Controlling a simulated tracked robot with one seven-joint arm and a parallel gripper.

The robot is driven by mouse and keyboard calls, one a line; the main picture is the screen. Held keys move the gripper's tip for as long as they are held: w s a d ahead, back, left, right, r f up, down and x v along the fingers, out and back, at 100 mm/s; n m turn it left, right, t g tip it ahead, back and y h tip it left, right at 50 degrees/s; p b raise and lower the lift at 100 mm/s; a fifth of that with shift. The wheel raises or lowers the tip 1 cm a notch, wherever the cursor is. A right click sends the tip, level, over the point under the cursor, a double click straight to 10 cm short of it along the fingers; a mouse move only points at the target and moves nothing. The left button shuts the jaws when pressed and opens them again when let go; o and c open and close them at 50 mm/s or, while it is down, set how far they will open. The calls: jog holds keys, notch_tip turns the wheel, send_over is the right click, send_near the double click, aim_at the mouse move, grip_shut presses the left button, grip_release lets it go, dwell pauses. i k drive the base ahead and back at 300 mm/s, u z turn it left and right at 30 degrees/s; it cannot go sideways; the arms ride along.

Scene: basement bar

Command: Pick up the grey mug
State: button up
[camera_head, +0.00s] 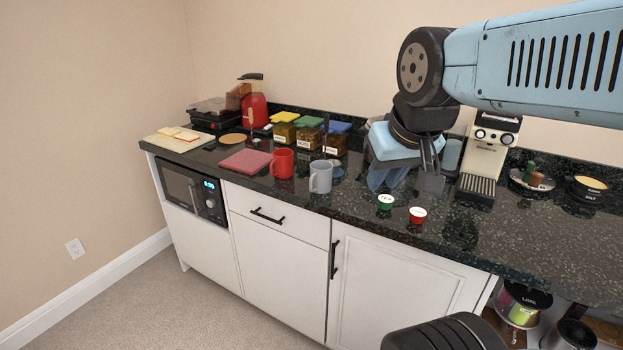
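The grey mug (321,177) stands upright on the dark speckled counter (455,220), near its front edge.
A red mug (283,163) stands just left of the grey mug. A pink board (245,161) lies farther left. Lidded jars (308,134) stand behind. A green pod (385,202) and a red pod (417,215) lie right of the mug. A coffee machine (488,155) stands right of my gripper.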

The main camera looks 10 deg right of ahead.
aim_at(318, 180)
jog(key=u, duration=0.95)
jog(key=k, duration=1.85)
jog(key=z, duration=0.6)
jog(key=i, duration=1)
jog(key=u, duration=0.05)
